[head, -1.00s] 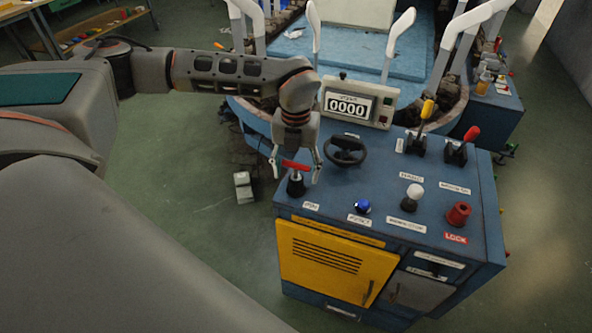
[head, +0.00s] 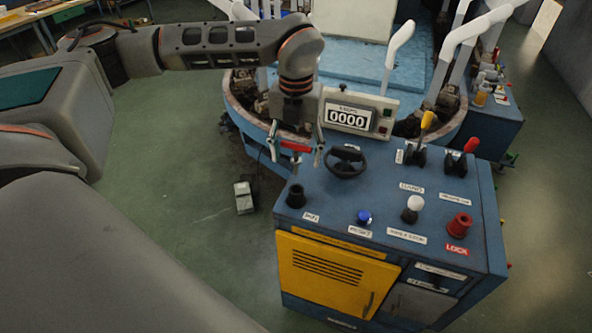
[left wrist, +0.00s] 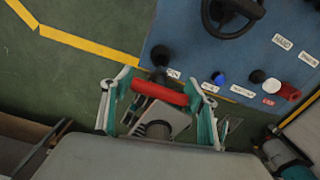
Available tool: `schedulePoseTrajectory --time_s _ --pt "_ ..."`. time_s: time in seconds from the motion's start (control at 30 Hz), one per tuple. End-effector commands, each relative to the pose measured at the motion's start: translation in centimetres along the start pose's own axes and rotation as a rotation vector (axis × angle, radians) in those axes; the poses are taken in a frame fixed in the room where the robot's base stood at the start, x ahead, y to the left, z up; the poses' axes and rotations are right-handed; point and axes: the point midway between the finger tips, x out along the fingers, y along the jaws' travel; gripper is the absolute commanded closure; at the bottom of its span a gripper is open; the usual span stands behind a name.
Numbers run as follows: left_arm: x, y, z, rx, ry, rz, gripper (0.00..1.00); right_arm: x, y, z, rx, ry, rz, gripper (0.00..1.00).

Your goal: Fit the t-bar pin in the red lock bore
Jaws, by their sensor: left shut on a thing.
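The t-bar pin has a red crossbar (head: 296,147) and a short metal shank below it. My left gripper (head: 296,152) is shut on the crossbar and holds the pin in the air, above and apart from the black bore (head: 296,196) at the console's left. In the left wrist view the red crossbar (left wrist: 158,92) lies between the two fingers of the left gripper (left wrist: 158,100). The red lock bore (head: 459,225) stands at the console's right front, beside the red LOCK label (head: 456,249). My right gripper is not in view.
The blue console (head: 330,215) carries a black handwheel (head: 346,162), a blue button (head: 364,217), a white-knobbed lever (head: 412,207), a yellow lever (head: 424,130) and a red lever (head: 469,139). A counter box (head: 351,112) reading 0000 stands behind. A grey pedal (head: 243,197) lies on the floor.

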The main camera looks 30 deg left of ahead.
Motion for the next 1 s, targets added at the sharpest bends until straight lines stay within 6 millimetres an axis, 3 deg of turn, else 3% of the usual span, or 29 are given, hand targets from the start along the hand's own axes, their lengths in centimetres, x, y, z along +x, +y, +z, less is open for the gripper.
schedulePoseTrajectory --time_s 0.03,0.2,0.4,1.0 --pt "-1.6 -0.1 0.1 -0.001 -0.006 -0.003 0.67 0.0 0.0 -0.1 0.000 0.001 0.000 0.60" --pt "-5.8 -0.1 0.1 -0.001 -0.005 -0.003 0.67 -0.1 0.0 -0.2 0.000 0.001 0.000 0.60" --pt "-8.9 -0.1 0.0 -0.001 -0.001 -0.001 0.67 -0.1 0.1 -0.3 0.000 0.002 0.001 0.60" --pt "-12.3 0.0 0.0 0.000 0.000 -0.001 0.67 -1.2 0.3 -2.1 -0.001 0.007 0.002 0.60"
